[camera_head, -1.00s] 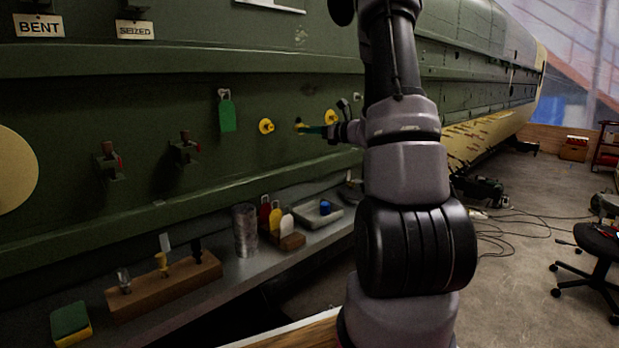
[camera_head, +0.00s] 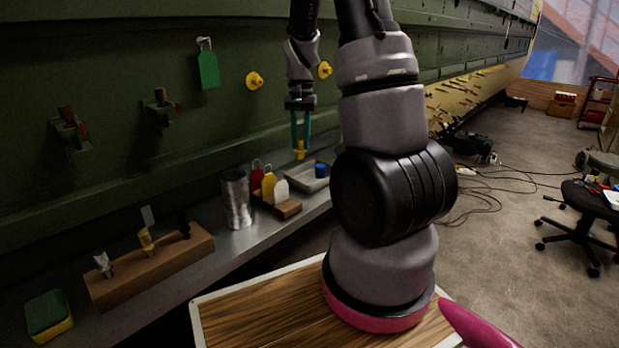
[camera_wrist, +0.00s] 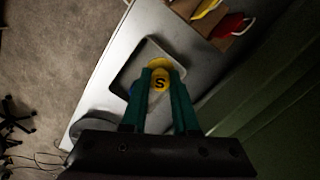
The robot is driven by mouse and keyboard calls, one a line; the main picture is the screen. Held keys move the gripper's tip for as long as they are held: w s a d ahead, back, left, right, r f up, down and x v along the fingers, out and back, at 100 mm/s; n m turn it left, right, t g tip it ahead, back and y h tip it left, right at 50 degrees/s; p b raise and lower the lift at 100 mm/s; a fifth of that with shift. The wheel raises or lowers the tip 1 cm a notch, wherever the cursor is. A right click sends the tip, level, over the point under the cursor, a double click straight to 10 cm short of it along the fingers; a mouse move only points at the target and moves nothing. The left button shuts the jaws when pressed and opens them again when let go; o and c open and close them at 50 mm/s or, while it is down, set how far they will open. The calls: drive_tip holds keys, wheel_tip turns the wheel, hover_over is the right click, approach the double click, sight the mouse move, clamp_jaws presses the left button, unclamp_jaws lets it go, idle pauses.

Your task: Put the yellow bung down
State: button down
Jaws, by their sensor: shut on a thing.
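My gripper (camera_head: 301,126) points down and is shut on the yellow bung (camera_head: 300,152), holding it in the air above the ledge. In the wrist view the bung (camera_wrist: 160,80) sits between the green fingertips, with a dark letter S on its face. Behind it in that view is a shallow grey tray (camera_wrist: 128,87), partly hidden by the bung and fingers. In the head view the tray (camera_head: 309,186) lies on the ledge below and just right of the bung, with a blue thing (camera_head: 321,170) in it. Two other yellow bungs are on the green panel, one left (camera_head: 254,81) and one right (camera_head: 325,69).
On the grey ledge (camera_head: 222,243), left of the tray, are a block with red, yellow and white tags (camera_head: 268,185), a metal can (camera_head: 237,200), a wooden block (camera_head: 155,265) with upright pieces, and a green-yellow sponge (camera_head: 48,314). The green panel (camera_head: 120,60) rises behind.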

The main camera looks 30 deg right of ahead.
drive_tip(key=shift+w+d+r+n+t+h, duration=0.15)
drive_tip(key=shift+w+d+n+t+h, duration=0.2)
drive_tip(key=shift+d+n, duration=0.35)
drive_tip(key=shift+n, duration=0.4)
drive_tip(key=f, duration=0.6)
drive_tip(key=w+f, duration=0.1)
drive_tip(key=f, duration=0.2)
drive_tip(key=shift+d+f, duration=0.25)
drive_tip(key=shift+f, duration=0.15)
drive_tip(key=c, duration=0.7)
unclamp_jaws()
